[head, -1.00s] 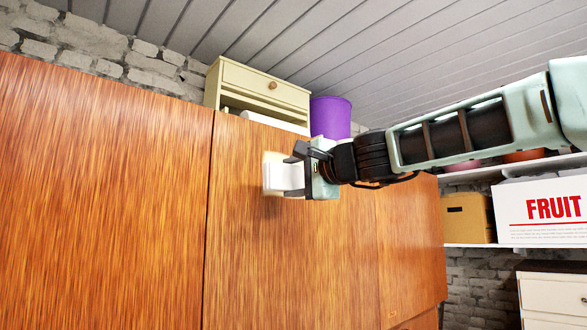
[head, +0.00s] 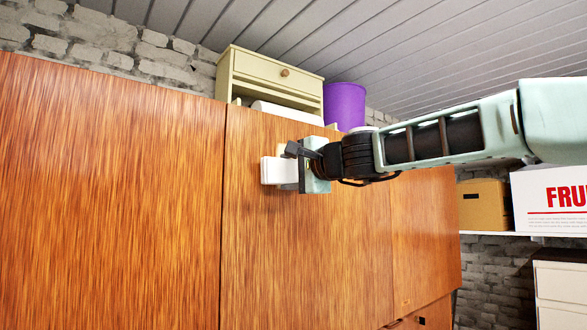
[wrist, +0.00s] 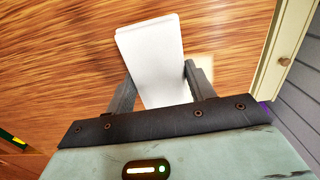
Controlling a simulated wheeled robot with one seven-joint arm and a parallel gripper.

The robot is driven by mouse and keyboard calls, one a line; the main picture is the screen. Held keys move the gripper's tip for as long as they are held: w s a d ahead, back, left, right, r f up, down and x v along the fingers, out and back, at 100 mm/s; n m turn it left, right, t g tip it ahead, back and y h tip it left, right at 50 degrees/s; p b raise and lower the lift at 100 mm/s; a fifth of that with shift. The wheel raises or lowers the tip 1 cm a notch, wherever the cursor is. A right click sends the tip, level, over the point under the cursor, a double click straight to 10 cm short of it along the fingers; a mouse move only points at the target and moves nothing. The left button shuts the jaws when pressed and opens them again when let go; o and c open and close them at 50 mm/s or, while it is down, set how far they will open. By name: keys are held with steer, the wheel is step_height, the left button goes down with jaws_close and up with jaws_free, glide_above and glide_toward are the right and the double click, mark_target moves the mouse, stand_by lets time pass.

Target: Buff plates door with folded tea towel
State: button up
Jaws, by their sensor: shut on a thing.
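The folded tea towel (head: 271,171) is a flat white pad. My gripper (head: 287,165) is shut on it, with a dark finger on each side in the wrist view (wrist: 160,76). The towel (wrist: 152,50) sticks out past the fingertips toward a wood-grained door (head: 300,245) of the wall unit. It looks to be at or very near the door's upper part; I cannot tell whether it touches. A small pale patch (wrist: 206,64) shows on the door beside the right finger. Which door is for plates I cannot read.
A cream drawer box (head: 275,75) and a purple bucket (head: 345,105) stand on top of the unit. Another wide wooden door (head: 110,200) lies to the left. Shelves at right hold a cardboard box (head: 484,206) and a white fruit box (head: 555,205).

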steer(key=shift+p+x, duration=0.45)
steer(key=shift+x, duration=0.5)
stand_by(0.6)
steer(key=shift+d, duration=0.1)
steer(key=shift+w+d, duration=0.4)
steer(key=shift+d, duration=0.25)
steer(key=shift+w+d, duration=0.4)
steer(key=shift+d, duration=0.3)
steer(key=shift+w+d, duration=3.7)
steer(key=shift+d, duration=1.6)
steer(key=shift+s+a+r, duration=0.3)
steer(key=shift+s+a, duration=1.2)
steer(key=shift+a, duration=0.75)
steer(key=shift+s+a+r, duration=0.35)
steer(key=shift+s+a, duration=1.2)
steer(key=shift+a, duration=0.75)
steer(key=shift+s+a+r, duration=0.3)
steer(key=shift+s+a, duration=1.2)
steer(key=shift+a, duration=0.75)
steer(key=shift+r+p, duration=1.05)
steer(key=shift+p, duration=0.1)
steer(key=shift+w+d+f, duration=0.1)
steer(key=shift+d, duration=0.05)
